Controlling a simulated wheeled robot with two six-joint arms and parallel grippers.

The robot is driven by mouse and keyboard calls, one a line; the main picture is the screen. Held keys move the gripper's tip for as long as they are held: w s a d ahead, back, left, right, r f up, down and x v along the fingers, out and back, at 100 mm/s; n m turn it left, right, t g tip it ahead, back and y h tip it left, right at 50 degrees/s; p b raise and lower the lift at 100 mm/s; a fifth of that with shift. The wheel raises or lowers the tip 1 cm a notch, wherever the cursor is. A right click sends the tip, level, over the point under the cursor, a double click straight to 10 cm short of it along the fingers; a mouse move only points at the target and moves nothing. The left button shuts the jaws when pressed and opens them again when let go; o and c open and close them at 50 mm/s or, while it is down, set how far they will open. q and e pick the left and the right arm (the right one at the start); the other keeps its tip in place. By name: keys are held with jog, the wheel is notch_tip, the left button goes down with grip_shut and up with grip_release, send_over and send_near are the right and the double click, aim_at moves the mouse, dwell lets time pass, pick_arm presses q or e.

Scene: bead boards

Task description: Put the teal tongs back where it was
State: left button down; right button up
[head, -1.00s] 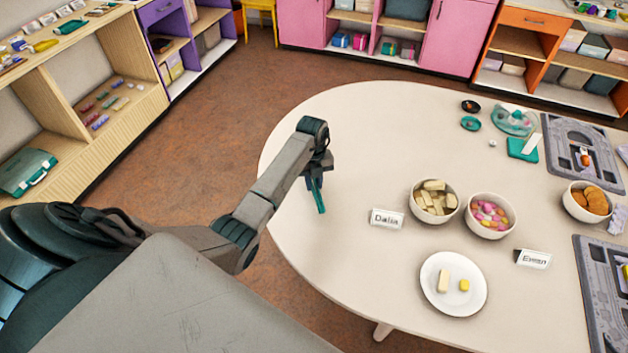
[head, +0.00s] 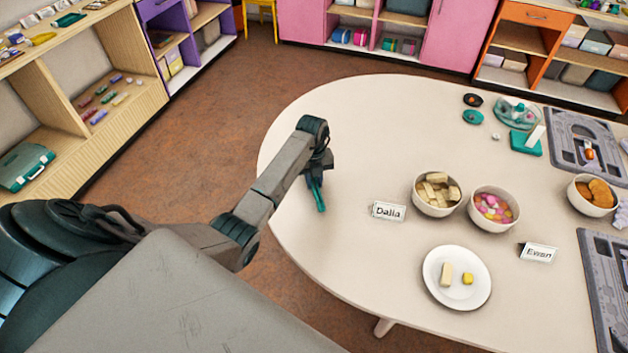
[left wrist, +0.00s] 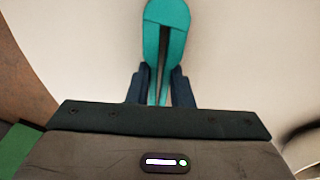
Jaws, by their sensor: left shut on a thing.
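The teal tongs (head: 320,198) are in my left gripper (head: 316,182), over the left end of the cream table (head: 340,130) in the head view. In the left wrist view the tongs (left wrist: 166,30) sit between the two dark fingers of my left gripper (left wrist: 162,88), which is shut on them. Their rounded end points away from the wrist, with the cream table top behind. I cannot tell from these views whether the tongs touch the table. My right gripper is in neither view.
Right of the tongs are the "Dalia" card (head: 388,211), a bowl of pale blocks (head: 436,209), a bowl of pink and yellow pieces (head: 495,218) and a white plate (head: 432,289). Grey boards (head: 612,290) lie at the right. The table's left end is otherwise clear.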

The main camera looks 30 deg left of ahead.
pick_arm(q)
jog(key=shift+f+b, duration=0.35)
jog(key=shift+f, duration=0.05)
jog(key=c, duration=1.4)
grip_release()
jog(key=shift+r, duration=0.1)
jog(key=shift+c, duration=0.2)
jog(key=shift+o, duration=1.2)
jog(key=shift+a+r, duration=0.1)
jog(key=shift+r, duration=0.4)
notch_tip(320, 180, up, 10)
jog(key=b, duration=0.1)
jog(key=shift+w+a+f, duration=0.15)
jog(key=shift+w+a, duration=0.1)
jog(key=shift+w, duration=0.05)
